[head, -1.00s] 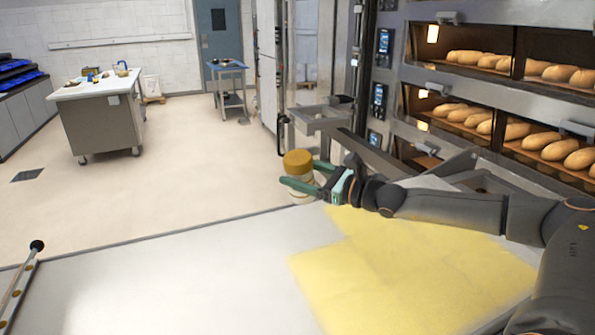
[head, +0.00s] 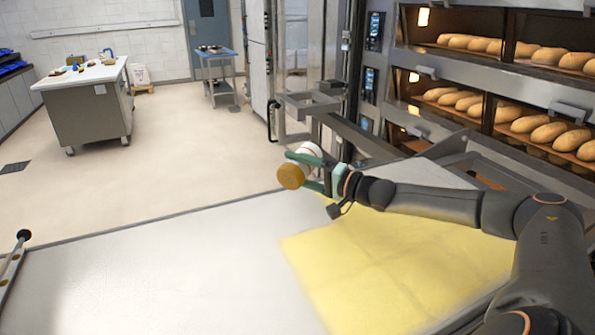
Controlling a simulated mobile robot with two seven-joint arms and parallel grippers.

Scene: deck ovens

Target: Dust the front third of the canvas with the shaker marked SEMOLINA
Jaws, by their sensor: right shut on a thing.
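The shaker (head: 292,175), pale-bodied with a tan-yellow cap, is in my right gripper (head: 308,172), whose green fingers are shut on it. It is tilted, with its cap pointing down and toward the viewer, over the far edge of the canvas. No marking on it can be read. The pale canvas (head: 150,275) spans the lower part of the head view. A yellow dusting (head: 370,275) covers its right part, with a fairly straight left border; the left part looks bare. My left gripper is not in view.
Deck ovens with loaves (head: 545,130) stand close behind my right arm at the right. A metal rod with a black knob (head: 24,235) is at the left edge. A worktable (head: 85,100) and a small blue-topped cart (head: 215,70) stand farther back, with open floor between.

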